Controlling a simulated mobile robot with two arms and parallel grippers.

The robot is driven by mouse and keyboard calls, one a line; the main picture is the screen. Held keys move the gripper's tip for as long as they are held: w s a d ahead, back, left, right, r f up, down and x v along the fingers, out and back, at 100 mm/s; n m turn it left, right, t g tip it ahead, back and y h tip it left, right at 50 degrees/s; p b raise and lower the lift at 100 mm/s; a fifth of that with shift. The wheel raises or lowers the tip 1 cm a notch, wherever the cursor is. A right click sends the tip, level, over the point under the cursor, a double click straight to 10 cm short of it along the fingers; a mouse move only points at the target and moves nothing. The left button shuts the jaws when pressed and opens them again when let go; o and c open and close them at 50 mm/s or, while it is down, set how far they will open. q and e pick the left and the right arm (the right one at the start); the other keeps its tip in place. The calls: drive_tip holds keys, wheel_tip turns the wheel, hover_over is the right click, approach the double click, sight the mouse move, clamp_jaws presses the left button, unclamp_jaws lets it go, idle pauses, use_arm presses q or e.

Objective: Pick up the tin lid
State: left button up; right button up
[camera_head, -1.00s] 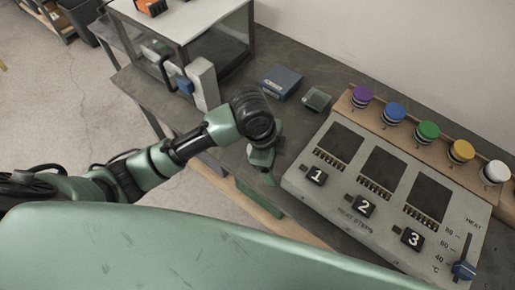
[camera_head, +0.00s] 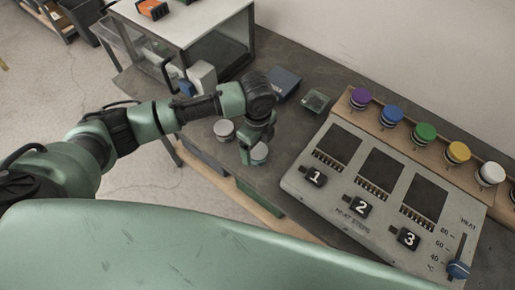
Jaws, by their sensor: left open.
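Two small round, pale-topped items that look like tins or lids lie on the dark bench near its front edge. One round item (camera_head: 224,129) is to the left of my left gripper (camera_head: 249,156). The other round item (camera_head: 260,151) is right at the gripper and partly hidden by it. I cannot tell which is the tin lid, nor whether the fingers touch it. My left gripper is open and points down. My right gripper is not in view.
A grey panel (camera_head: 352,213) with numbered buttons and a slider fills the right. Behind it is a wooden rack with coloured knobs (camera_head: 425,133). A blue box (camera_head: 284,84) and a small green-grey box (camera_head: 315,101) lie behind the gripper. A glass-sided case (camera_head: 233,50) stands at back left.

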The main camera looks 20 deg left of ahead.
use_arm(q)
drive_tip(key=shift+f, duration=0.3)
drive_tip(key=c, duration=1.4)
drive_tip(key=shift+r, duration=0.15)
